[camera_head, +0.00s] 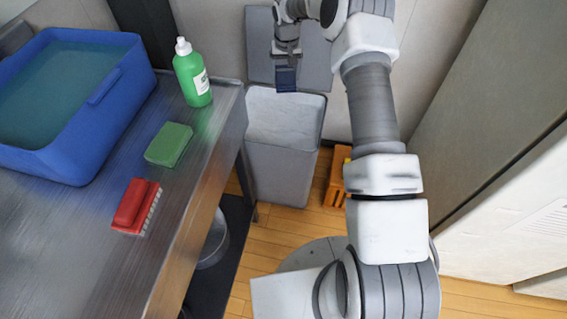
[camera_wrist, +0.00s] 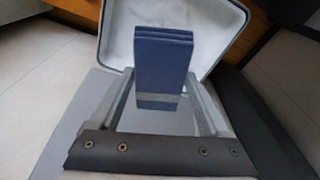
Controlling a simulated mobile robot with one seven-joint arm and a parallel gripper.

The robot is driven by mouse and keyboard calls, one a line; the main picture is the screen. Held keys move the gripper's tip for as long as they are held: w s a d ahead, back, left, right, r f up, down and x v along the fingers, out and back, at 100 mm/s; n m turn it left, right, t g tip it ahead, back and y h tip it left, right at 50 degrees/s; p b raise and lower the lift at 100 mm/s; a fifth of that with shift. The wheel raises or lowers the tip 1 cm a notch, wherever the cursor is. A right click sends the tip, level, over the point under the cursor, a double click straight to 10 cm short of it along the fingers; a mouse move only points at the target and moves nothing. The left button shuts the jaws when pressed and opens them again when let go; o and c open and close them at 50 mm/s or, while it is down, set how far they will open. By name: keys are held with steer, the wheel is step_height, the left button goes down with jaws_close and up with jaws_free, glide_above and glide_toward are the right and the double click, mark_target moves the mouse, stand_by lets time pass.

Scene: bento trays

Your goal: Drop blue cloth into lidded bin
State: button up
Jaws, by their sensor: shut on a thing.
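The folded blue cloth (camera_head: 286,79) hangs from my gripper (camera_head: 287,63) in the head view. The cloth also shows between the two fingers of my gripper (camera_wrist: 165,95) in the wrist view, with its layered edge toward the bin. My gripper is shut on it. The grey lidded bin (camera_head: 283,165) stands on the floor past the end of the counter, with its lid (camera_head: 262,50) raised against the wall. The cloth is above the bin's open mouth, toward the back by the lid. The bin's pale inside and rim (camera_wrist: 228,58) show behind the cloth in the wrist view.
The metal counter (camera_head: 110,270) at left holds a blue tub (camera_head: 100,130) of water, a green bottle (camera_head: 193,78), a green sponge (camera_head: 169,144) and a red brush (camera_head: 136,205). An orange crate (camera_head: 337,180) stands right of the bin. A metal bucket (camera_head: 214,245) sits under the counter.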

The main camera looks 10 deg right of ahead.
steer(key=w+f+b, duration=0.4)
steer(key=f+b, duration=0.3)
steer(key=f, duration=0.7)
steer(key=o, duration=1.3)
steer(key=shift+r, duration=0.1)
steer(key=r+p, duration=0.1)
steer(key=r, duration=0.4)
steer(key=s+r+p, duration=0.1)
steer(key=r+p, duration=0.1)
steer(key=r, duration=0.4)
steer(key=s+r+p, duration=0.1)
steer(key=r, duration=0.5)
steer(key=shift+s+a+p, duration=0.15)
steer(key=shift+s+p, duration=0.1)
steer(key=shift+p, duration=0.05)
